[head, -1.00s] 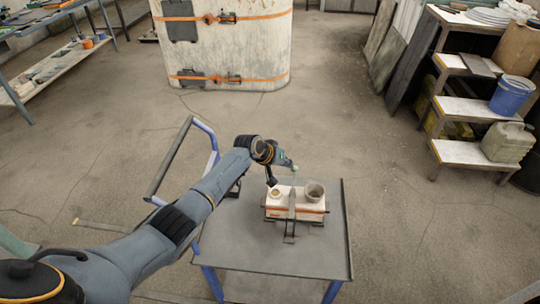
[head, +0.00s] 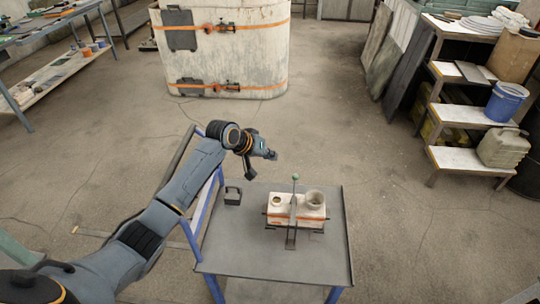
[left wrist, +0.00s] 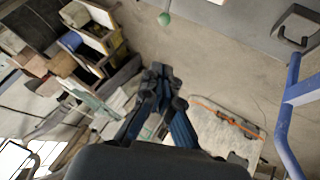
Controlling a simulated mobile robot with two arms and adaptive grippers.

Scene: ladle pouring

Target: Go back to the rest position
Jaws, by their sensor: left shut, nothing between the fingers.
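My left gripper (head: 270,155) is shut and empty, held above the far edge of the cart, up and left of the ladle. In the left wrist view its fingers (left wrist: 160,78) are together with nothing between them. The ladle (head: 293,205) stands upright at the front of the white mould box with an orange band (head: 312,213); its green knob (head: 295,177) is on top and apart from my gripper. The knob also shows in the left wrist view (left wrist: 165,18). A grey cup (head: 315,199) sits on the box's right side. My right gripper is out of view.
The grey cart top (head: 245,250) is mostly bare, with a dark handled block (head: 233,196) at its far left. The cart's blue and grey rail stands beside my left arm.

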